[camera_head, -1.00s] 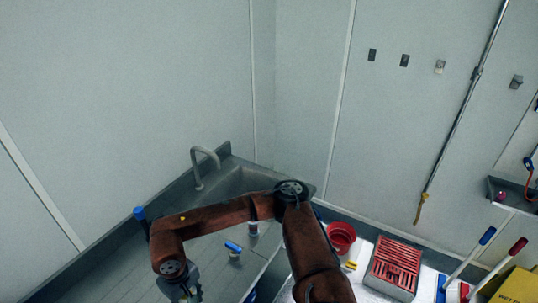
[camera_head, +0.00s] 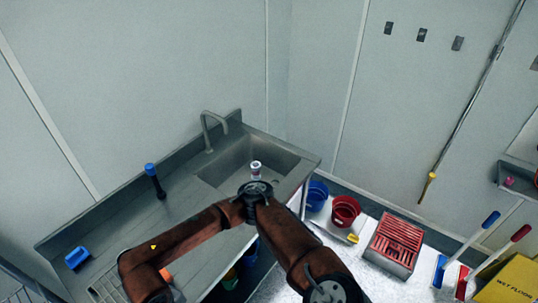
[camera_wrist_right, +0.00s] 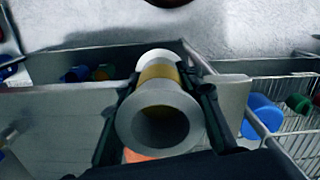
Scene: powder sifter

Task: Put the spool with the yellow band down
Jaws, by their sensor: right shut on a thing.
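The spool (camera_wrist_right: 160,122) with the yellow band (camera_wrist_right: 157,76) is in the right wrist view, its grey open end facing the camera. My right gripper (camera_wrist_right: 162,95) is shut on it, one finger on each side. Grey metal edges (camera_wrist_right: 235,98) show to either side of the spool; I cannot tell whether it touches anything below. In the head view my right arm crosses the bottom middle, and its gripper and the spool are out of sight. My left gripper is in neither view.
A grey counter (camera_head: 125,225) with a sink (camera_head: 235,165) and tap holds a blue-topped brush (camera_head: 155,180) and a blue scoop (camera_head: 77,258). Blue (camera_head: 316,194) and red (camera_head: 345,210) buckets and a red-grated box (camera_head: 395,242) stand to the right.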

